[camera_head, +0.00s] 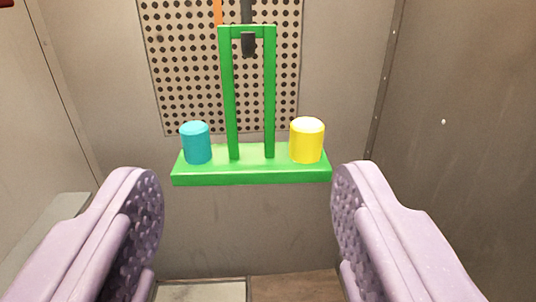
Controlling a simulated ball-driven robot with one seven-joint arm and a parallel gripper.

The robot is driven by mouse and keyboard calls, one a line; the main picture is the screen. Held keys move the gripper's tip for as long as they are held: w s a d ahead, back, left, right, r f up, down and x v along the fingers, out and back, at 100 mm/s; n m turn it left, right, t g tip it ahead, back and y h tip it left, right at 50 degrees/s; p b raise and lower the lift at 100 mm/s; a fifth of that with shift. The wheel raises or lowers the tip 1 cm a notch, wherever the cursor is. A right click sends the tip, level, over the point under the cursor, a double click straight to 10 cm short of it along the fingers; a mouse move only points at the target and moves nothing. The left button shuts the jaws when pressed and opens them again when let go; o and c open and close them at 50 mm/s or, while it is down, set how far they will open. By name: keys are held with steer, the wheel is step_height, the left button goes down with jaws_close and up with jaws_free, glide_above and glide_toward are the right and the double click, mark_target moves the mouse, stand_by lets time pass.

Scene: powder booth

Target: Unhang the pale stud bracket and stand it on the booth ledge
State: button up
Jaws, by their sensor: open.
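A bright green bracket (250,178) hangs in the middle of the head camera view. It has a flat base bar and two uprights joined by a top crosspiece. A teal stud (196,143) stands on its left end and a yellow stud (307,140) on its right end; no pale bracket shows. A dark hook (248,43) meets the crosspiece at the top. My gripper (247,205) is open and empty, its two lilac fingers low on either side, nearer the camera than the bracket. A grey ledge-like surface (48,228) shows at left, partly behind the left finger.
A perforated panel (186,70) is on the back wall behind the bracket, with an orange strip (219,12) at its top. Plain booth walls stand left and right (470,120). Below the bracket are a pale panel (200,291) and a brown one (295,288).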

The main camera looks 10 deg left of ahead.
steer(key=x, duration=1.3)
steer(key=shift+b, duration=0.3)
steer(key=shift+r, duration=0.1)
jaws_close()
